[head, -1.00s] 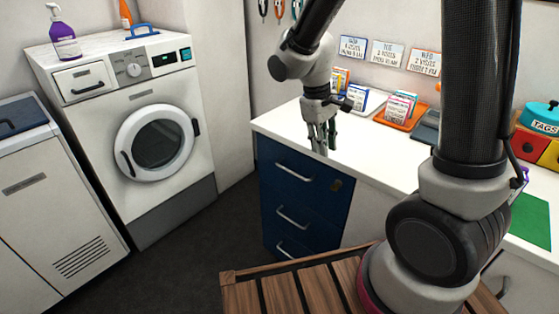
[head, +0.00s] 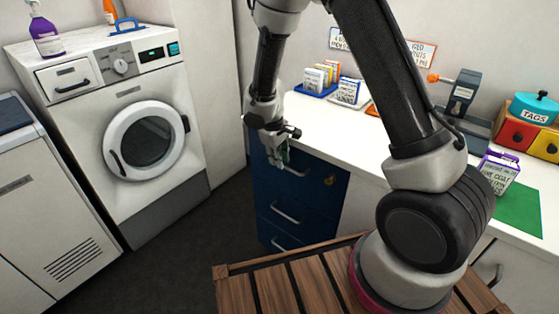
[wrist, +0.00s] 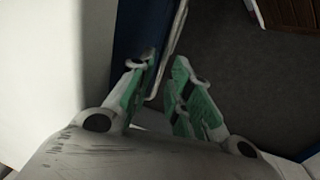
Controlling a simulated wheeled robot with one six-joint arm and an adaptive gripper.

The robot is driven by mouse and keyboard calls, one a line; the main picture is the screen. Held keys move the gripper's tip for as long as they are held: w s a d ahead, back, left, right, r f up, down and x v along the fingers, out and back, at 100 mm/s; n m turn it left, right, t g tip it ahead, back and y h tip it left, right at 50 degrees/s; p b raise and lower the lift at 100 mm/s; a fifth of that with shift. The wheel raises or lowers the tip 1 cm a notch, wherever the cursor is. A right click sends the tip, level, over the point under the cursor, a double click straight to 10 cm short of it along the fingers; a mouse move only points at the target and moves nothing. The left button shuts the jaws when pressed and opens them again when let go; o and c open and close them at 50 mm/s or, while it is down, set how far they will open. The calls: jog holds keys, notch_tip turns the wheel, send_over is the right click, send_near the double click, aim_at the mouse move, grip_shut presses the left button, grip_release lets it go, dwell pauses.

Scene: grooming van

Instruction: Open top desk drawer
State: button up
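The blue desk drawer unit (head: 300,205) stands under the left end of the white desktop. Its top drawer (head: 322,185) looks shut, with a round yellowish lock at its right. My gripper (head: 284,158) points down at the top drawer's front and hides part of its silver handle (head: 297,174). In the wrist view my gripper (wrist: 164,72) is open, its green-padded fingers apart. The handle (wrist: 172,42) runs as a pale bar between them in the picture, beside the blue drawer front (wrist: 130,32). I cannot tell whether the fingers touch it.
The desktop (head: 355,130) holds card trays, a dark device (head: 462,95), a tags tin (head: 535,107) and a purple box (head: 498,172). A washing machine (head: 150,130) stands left. A slatted wooden surface (head: 290,285) is in front. Dark floor (head: 200,250) lies clear before the drawers.

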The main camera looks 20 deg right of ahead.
jog(key=shift+d+f, duration=0.1)
jog(key=shift+f, duration=0.6)
grip_shut()
jog(key=s+a, duration=0.9)
jog(key=a, duration=0.4)
jog(key=s+a, duration=1)
jog(key=a, duration=0.3)
jog(key=shift+a, duration=0.25)
grip_release()
